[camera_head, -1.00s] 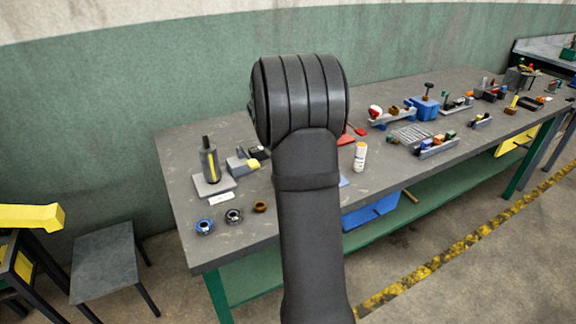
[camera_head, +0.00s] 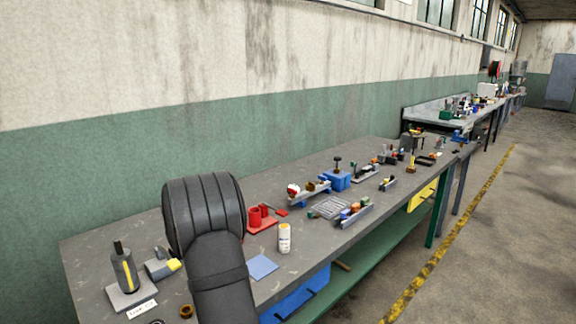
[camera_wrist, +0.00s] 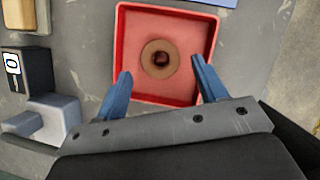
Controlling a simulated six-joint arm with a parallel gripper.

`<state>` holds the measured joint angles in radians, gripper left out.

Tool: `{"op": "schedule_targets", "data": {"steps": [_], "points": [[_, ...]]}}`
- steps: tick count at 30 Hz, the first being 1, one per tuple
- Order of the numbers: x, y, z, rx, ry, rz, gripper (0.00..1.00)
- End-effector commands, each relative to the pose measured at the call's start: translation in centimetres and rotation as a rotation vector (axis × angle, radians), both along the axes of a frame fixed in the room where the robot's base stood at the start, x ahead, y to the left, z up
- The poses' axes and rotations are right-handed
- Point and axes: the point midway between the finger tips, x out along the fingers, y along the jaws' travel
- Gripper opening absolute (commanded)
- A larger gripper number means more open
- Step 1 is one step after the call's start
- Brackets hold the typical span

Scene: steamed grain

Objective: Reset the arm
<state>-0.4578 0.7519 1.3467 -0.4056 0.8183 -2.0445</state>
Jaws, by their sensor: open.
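My gripper (camera_wrist: 162,66) shows in the wrist view with its two blue fingers spread wide apart and nothing between them. Beyond the fingertips lies a square red tray (camera_wrist: 207,22). A brown ring (camera_wrist: 147,60) with a dark centre sits in the middle of the tray. I cannot tell the height of the fingers above it. In the head view my dark arm rises at the lower left, over the grey workbench (camera_head: 99,255), and its bulky joint hides my gripper.
Several fixtures stand farther along.

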Motion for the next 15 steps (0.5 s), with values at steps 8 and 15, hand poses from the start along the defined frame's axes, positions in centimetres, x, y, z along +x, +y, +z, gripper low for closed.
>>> {"op": "schedule_targets", "data": {"steps": [8, 15], "points": [[1.3, -0.4, -1.6, 0.003, -0.005, 0.0, 0.65], [1.1, -0.5, 0.4, 0.001, -0.001, -0.001, 0.65]]}}
